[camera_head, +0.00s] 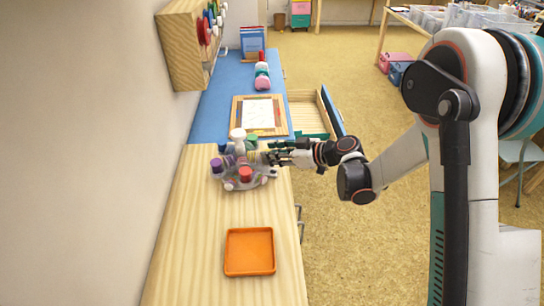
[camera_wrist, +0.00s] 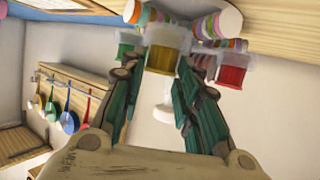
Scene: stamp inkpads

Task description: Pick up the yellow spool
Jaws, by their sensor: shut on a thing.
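The yellow spool (camera_wrist: 163,59) is in the upper middle of the wrist view, between the two green fingers of my gripper. My gripper (camera_head: 270,154) comes in from the right in the head view, at the right edge of a cluster of coloured spools. It is shut on the yellow spool. In the head view the yellow spool is small and partly hidden by the fingers and its neighbours. A red spool (camera_wrist: 232,70) is just right of it in the wrist view, and a green one (camera_wrist: 130,46) is on the left.
A clear grey holder (camera_head: 230,184) carries several spools, including a purple one (camera_head: 216,165), on the wooden worktop (camera_head: 190,240). An orange tray (camera_head: 249,252) lies in front. A framed board (camera_head: 260,114) and an open drawer (camera_head: 308,113) are behind. The wall closes the left side.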

